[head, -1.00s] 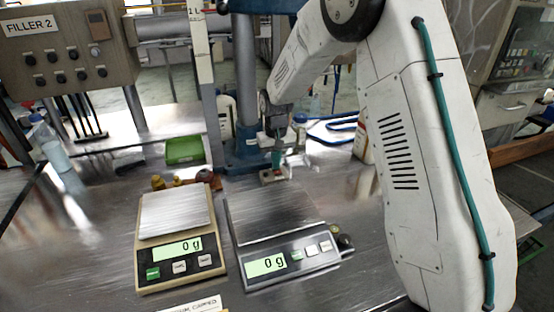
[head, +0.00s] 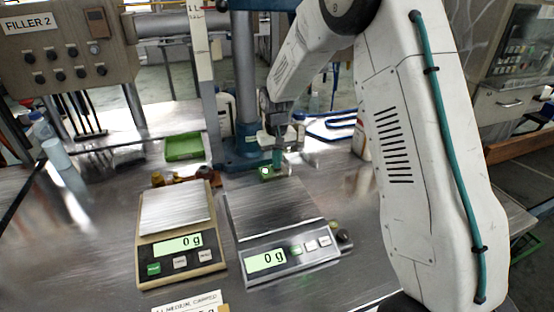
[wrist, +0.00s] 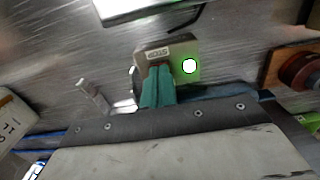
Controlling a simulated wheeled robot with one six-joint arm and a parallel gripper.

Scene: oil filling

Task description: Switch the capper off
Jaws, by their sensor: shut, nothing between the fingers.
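The capper's small switch box (wrist: 192,88) has a STOP label (wrist: 157,53) and a bright white lamp (wrist: 190,66) with a green glow around it. In the head view the box (head: 268,173) sits at the foot of the blue capper column (head: 243,90), with the lit lamp (head: 265,170). My gripper (wrist: 158,75) has its green fingers shut and empty, with the tips at a reddish-brown part just below the STOP label. The fingers hide most of that part, so I cannot tell whether they touch it. In the head view my gripper (head: 278,168) points down at the box.
Two scales (head: 175,215) and (head: 275,212) stand in front, both reading 0 g. A green tray (head: 185,148) lies behind the left scale. Brown caps (head: 180,178) sit near it. A red-brown knob (wrist: 302,72) is right of the box in the wrist view.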

